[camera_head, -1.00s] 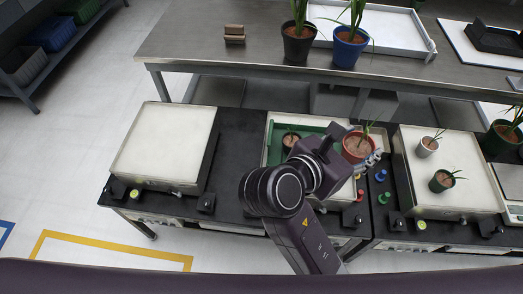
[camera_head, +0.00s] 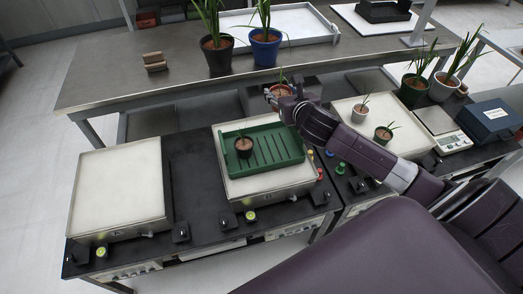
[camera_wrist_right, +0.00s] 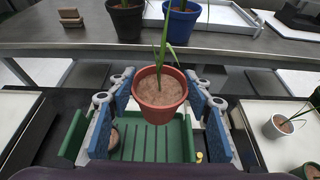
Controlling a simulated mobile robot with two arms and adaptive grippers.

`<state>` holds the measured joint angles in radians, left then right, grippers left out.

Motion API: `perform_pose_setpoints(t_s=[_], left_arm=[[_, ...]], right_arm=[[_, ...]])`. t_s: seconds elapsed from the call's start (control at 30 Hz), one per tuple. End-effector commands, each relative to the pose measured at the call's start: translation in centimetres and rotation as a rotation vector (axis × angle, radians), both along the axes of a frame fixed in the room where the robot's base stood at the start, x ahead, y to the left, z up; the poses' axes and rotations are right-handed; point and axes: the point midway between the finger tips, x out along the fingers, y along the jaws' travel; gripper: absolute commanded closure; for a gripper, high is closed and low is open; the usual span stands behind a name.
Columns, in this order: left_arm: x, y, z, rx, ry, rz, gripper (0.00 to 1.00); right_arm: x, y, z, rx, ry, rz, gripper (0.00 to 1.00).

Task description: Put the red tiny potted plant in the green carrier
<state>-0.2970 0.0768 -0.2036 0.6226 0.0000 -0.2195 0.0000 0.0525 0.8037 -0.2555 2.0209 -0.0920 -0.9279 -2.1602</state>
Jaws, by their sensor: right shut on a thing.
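The red potted plant (camera_head: 281,91) is a small terracotta-red pot with brown soil and thin green leaves. My right gripper (camera_head: 279,98) is shut on it; in the right wrist view the pot (camera_wrist_right: 160,100) sits upright between the blue-padded fingers. It appears held up near the far right corner of the green carrier (camera_head: 275,152). A small dark potted plant (camera_head: 244,148) stands in the carrier's left part. My left gripper is out of view.
The carrier rests on a white-topped plate (camera_head: 262,187). An empty plate (camera_head: 118,190) is at left. Small white (camera_head: 360,114) and green (camera_head: 383,136) pots stand on the right plate. A rear metal table (camera_head: 120,82) holds black (camera_head: 216,58) and blue (camera_head: 265,50) pots.

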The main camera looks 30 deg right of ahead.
Motion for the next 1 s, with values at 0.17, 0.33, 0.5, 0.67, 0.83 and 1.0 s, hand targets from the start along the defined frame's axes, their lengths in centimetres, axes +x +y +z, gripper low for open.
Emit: perform_pose_setpoints(t_s=[0.17,0.33,0.5,0.67,0.83,1.0], left_arm=[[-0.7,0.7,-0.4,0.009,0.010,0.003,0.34],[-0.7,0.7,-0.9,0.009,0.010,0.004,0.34],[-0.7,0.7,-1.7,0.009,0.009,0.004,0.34],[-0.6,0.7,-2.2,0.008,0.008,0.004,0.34],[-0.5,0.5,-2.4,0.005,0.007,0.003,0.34],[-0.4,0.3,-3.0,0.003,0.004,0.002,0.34]], right_arm=[[0.2,-0.4,-1.6,0.005,0.005,0.008,0.80],[0.1,-0.3,-6.2,0.007,0.007,0.005,0.80],[0.1,-0.3,-10.8,0.007,0.005,0.005,0.80],[0.2,-0.3,-14.0,0.005,0.004,0.006,0.80],[0.2,-0.4,-15.4,0.001,0.001,0.009,0.80],[0.1,-0.3,-17.9,0.003,0.004,0.007,0.80]])
